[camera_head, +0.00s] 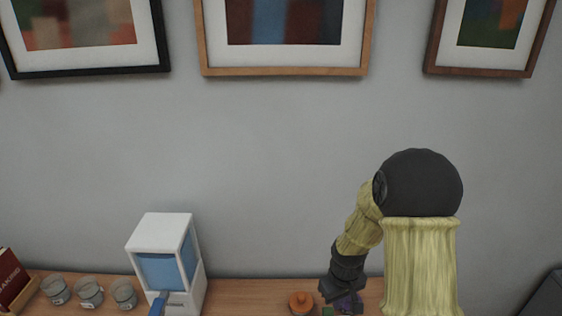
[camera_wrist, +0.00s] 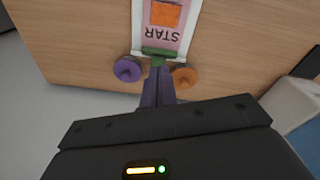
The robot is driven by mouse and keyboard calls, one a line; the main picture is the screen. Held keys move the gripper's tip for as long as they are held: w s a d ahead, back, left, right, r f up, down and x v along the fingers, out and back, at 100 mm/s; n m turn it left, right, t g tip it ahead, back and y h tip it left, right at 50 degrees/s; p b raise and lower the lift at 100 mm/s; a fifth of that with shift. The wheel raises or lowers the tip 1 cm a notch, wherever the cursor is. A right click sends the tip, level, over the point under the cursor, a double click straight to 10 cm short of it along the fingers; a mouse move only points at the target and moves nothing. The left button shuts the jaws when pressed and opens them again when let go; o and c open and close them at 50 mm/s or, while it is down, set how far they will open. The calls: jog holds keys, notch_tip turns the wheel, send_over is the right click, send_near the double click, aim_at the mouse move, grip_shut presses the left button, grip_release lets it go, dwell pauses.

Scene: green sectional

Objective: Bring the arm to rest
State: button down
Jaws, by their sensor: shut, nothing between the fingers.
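My arm reaches down from the right side of the head view, with yellowish sleeves and dark joints. My gripper (camera_head: 345,304) is low over the wooden surface, partly cut off by the lower edge. In the wrist view my gripper (camera_wrist: 157,84) points towards the surface, its dark purple fingers together and empty. A green piece (camera_wrist: 159,53) shows just beyond the fingertips; I cannot tell whether they touch it.
An orange round knob-like object (camera_wrist: 184,76) and a purple one (camera_wrist: 127,69) flank the fingertips. A white-bordered card reading STAR (camera_wrist: 163,30) lies beyond. A white box with blue panes (camera_head: 168,263) and several small glass cups (camera_head: 89,292) stand left. Framed pictures (camera_head: 285,71) hang above.

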jog(key=s+r+m+t, duration=0.1)
jog(key=s+r+m, duration=0.3)
jog(key=s+r, duration=0.7)
jog(key=shift+s+r+t, duration=0.15)
jog(key=shift+s+t, duration=0.25)
